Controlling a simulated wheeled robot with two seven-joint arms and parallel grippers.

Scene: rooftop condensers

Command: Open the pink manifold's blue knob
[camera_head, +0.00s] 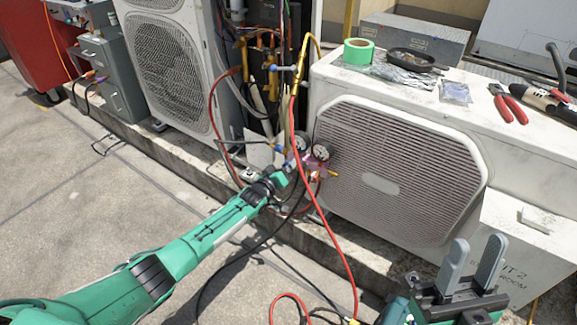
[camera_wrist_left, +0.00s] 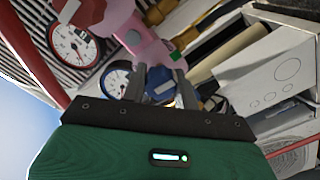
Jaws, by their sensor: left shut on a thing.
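The pink manifold (camera_wrist_left: 150,45) fills the upper middle of the left wrist view, with a red-marked gauge (camera_wrist_left: 77,45) and a blue-marked gauge (camera_wrist_left: 117,82) on it. Its blue knob (camera_wrist_left: 160,91) sits between the two fingers of my left gripper (camera_wrist_left: 161,84), which is shut on it. In the head view my left gripper (camera_head: 285,177) reaches the manifold (camera_head: 320,168) between the two condensers and hides part of it. My right gripper (camera_head: 473,262) is at the lower right, fingers apart and empty.
A white condenser (camera_head: 400,170) stands right of the manifold. Green tape (camera_head: 358,51) and red-handled pliers (camera_head: 508,103) lie on its top. Another condenser (camera_head: 172,65) stands behind left. A red hose (camera_head: 345,265) hangs to the floor. The concrete floor at left is clear.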

